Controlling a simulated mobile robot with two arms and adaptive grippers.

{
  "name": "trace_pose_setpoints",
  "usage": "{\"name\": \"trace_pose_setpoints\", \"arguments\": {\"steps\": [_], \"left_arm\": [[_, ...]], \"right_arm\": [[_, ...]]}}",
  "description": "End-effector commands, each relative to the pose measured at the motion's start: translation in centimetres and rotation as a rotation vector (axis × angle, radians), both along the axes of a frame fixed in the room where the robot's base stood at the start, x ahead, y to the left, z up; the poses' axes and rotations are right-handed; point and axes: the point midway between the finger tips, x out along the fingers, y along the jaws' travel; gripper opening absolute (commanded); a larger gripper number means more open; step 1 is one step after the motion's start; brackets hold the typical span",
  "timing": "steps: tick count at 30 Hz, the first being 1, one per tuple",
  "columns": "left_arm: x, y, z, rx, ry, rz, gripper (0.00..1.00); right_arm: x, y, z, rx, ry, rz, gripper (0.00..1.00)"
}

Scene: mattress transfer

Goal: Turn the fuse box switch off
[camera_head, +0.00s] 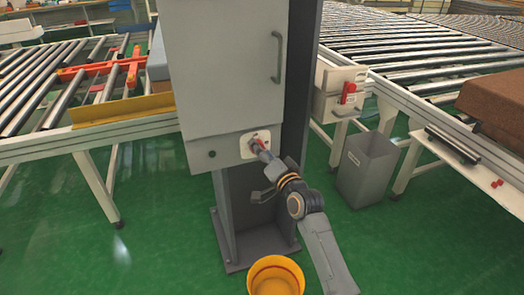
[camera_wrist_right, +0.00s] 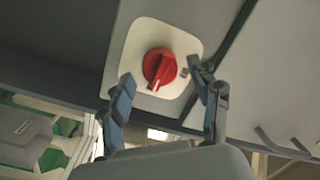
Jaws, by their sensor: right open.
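The fuse box (camera_head: 225,70) is a tall grey cabinet on a dark column in the middle of the head view. Its red rotary switch (camera_wrist_right: 160,68) sits on a white plate (camera_wrist_right: 186,42) near the cabinet's lower edge. My right gripper (camera_head: 260,146) is at the switch and partly hides it in the head view. In the right wrist view, its two open fingers are on either side of the knob, with visible gaps between them and the knob. The knob's grip ridge looks slightly tilted from vertical. My left gripper is not in view.
A yellow bucket (camera_head: 276,262) stands on the floor before the column. A grey bin (camera_head: 366,168) and a small box with a red handle (camera_head: 348,92) are at right. Roller conveyors (camera_head: 410,60) lie on both sides; the right one bears a brown block (camera_head: 497,98).

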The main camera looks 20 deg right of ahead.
Motion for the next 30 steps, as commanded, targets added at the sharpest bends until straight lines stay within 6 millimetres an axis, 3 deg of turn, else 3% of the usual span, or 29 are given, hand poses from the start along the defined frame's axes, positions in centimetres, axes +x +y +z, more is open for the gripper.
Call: {"name": "trace_pose_setpoints", "arguments": {"steps": [9,17,30], "left_arm": [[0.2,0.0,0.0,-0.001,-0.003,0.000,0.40],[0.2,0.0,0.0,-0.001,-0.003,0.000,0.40],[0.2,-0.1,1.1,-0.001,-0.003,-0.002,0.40]], "right_arm": [[0.3,0.1,0.0,0.000,0.000,0.000,0.62],[0.2,0.0,0.0,0.000,0.000,0.000,0.09],[0.2,0.0,0.2,-0.081,-0.001,0.000,0.07]]}}
